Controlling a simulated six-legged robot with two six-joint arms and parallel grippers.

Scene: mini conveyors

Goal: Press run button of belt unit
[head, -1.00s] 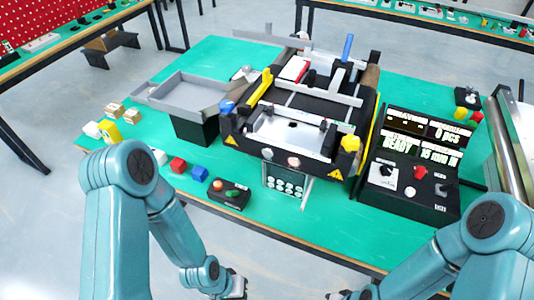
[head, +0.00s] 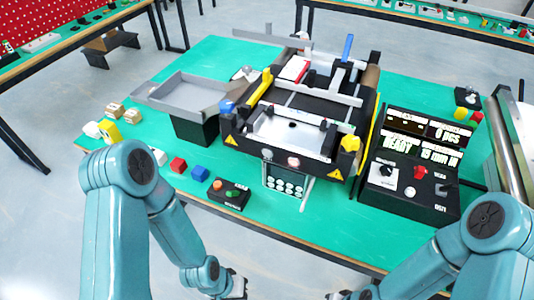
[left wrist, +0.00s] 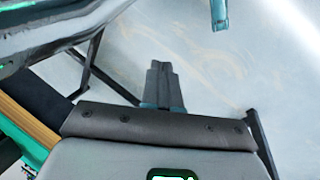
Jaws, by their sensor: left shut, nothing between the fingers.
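The belt unit (head: 303,105) stands on the green table, a black frame with yellow and blue end pieces. My right gripper (head: 338,295) is cut by the bottom edge.
A grey tray (head: 160,97) stands left of the belt unit. The table's front edge (head: 300,246) lies between my grippers and the devices.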

